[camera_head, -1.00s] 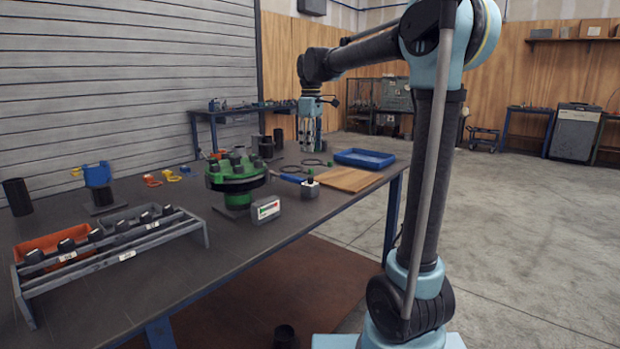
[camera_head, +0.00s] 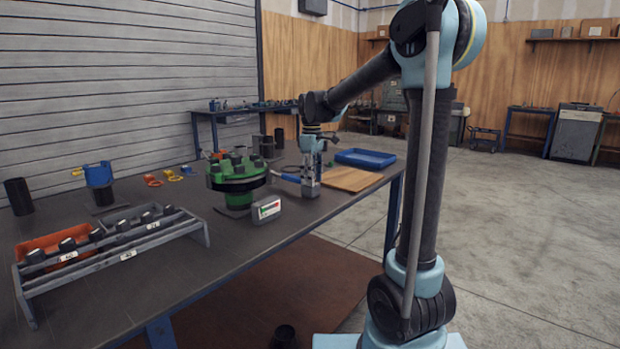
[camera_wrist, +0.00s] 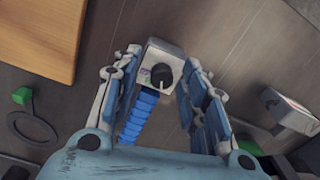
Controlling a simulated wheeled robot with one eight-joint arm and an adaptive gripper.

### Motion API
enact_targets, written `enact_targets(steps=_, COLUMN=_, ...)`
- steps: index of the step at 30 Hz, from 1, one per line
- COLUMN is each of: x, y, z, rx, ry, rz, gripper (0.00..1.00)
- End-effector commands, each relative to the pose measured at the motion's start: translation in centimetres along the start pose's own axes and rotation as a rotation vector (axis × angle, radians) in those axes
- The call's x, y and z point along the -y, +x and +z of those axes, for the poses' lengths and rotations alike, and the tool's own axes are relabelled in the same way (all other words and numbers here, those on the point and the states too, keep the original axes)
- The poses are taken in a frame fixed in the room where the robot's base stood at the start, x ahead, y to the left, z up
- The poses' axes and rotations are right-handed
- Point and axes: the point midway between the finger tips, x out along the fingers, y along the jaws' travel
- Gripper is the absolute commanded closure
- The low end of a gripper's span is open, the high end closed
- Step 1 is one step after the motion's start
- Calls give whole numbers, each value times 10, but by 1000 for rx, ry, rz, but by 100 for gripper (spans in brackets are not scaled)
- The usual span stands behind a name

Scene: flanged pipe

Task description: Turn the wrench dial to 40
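The wrench dial is a black round knob (camera_wrist: 162,76) with a light pointer mark on a small grey box (camera_wrist: 161,62), centred in the wrist view. Coloured marks show beside the knob; no number is readable. A blue ribbed wrench handle (camera_wrist: 138,116) runs from the box towards my wrist; its blue end also shows in the head view (camera_head: 288,178). My gripper (camera_wrist: 164,62) is open, with one finger on each side of the box and knob. A gap shows around the knob. In the head view my gripper (camera_head: 311,190) points down at the table and hides the box.
A green flanged pipe (camera_head: 236,176) and a display box with a red-green scale (camera_head: 267,208) stand left of my gripper. A wooden board (camera_head: 350,179) and blue tray (camera_head: 364,159) lie to the right. A socket rack (camera_head: 115,258) is at the near left.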

Motion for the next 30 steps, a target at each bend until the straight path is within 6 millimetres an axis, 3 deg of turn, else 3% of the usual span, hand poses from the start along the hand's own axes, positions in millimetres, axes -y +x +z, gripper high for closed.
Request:
enact_targets(steps=5, x=0, y=0, z=0, rx=0, ry=0, rz=0, gripper=60)
enact_targets(steps=10, x=0, y=0, z=0, rx=0, ry=0, rz=0, gripper=99)
enact_targets(steps=19, x=0, y=0, z=0, rx=0, ry=34, rz=0, gripper=100)
enact_targets(steps=30, x=0, y=0, z=0, rx=0, ry=338, rz=0, gripper=100)
